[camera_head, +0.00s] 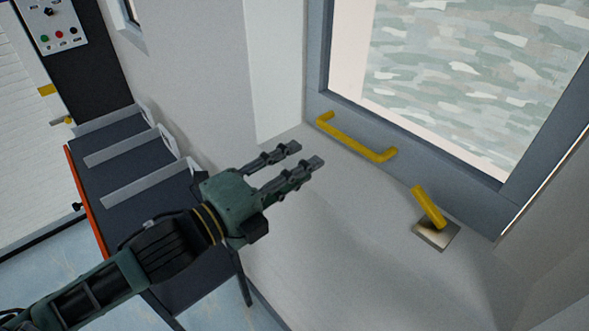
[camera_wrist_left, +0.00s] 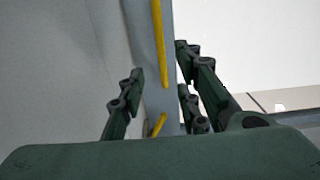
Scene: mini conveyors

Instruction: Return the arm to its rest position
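My left arm comes in from the lower left of the head view. My left gripper (camera_head: 307,155) is open and empty, its fingers apart and pointing at the grey-white wall panel. It is to the left of a yellow bar handle (camera_head: 355,142) on the window's grey frame and apart from it in the picture. In the left wrist view the open fingers (camera_wrist_left: 160,65) show with nothing held between them, and a yellow bar (camera_wrist_left: 159,45) shows beyond them. My right gripper is not in view.
A yellow lever (camera_head: 428,206) stands on a metal plate (camera_head: 437,235) at the right. A dark conveyor (camera_head: 120,165) with grey dividers and an orange edge lies at the left, beside my arm. A control panel (camera_head: 52,25) is at the upper left. A window (camera_head: 470,80) fills the upper right.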

